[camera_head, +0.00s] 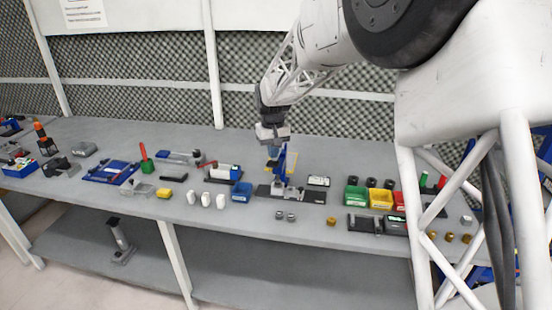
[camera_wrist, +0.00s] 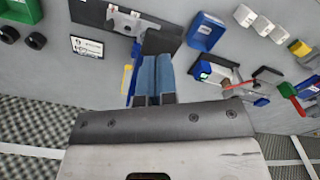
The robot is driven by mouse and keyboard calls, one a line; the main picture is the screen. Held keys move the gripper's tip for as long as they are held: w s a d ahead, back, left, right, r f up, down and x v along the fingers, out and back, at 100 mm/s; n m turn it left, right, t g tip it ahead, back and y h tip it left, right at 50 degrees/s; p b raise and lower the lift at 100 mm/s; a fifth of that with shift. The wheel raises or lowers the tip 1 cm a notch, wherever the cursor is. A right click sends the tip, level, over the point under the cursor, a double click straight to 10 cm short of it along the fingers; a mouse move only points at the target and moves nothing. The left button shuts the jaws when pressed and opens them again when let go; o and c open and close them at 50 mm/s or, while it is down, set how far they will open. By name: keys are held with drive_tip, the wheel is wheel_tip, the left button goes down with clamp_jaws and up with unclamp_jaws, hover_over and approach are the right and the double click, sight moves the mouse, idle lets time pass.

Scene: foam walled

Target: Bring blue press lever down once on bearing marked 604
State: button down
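The blue press lever (camera_head: 283,158) stands upright on a small press at mid-table, whose dark base plate (camera_head: 262,192) also shows in the wrist view (camera_wrist: 92,13). My gripper (camera_head: 273,155) points down just above and beside the lever, at its left. In the wrist view its two blue-grey fingers (camera_wrist: 156,75) lie side by side with only a thin line between them, and nothing is visible in them. They hide part of the press. Two small grey rings (camera_head: 285,216) lie in front of the press. No marking 604 is legible, and I cannot tell whether a bearing sits under the lever.
A label card (camera_head: 318,181) lies right of the press, by green (camera_head: 357,197) and yellow (camera_head: 381,199) bins. A brass piece (camera_head: 331,221) lies in front.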

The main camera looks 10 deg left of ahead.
sight(273, 163)
drive_tip(key=shift+f, duration=3.45)
drive_tip(key=shift+r, duration=5.65)
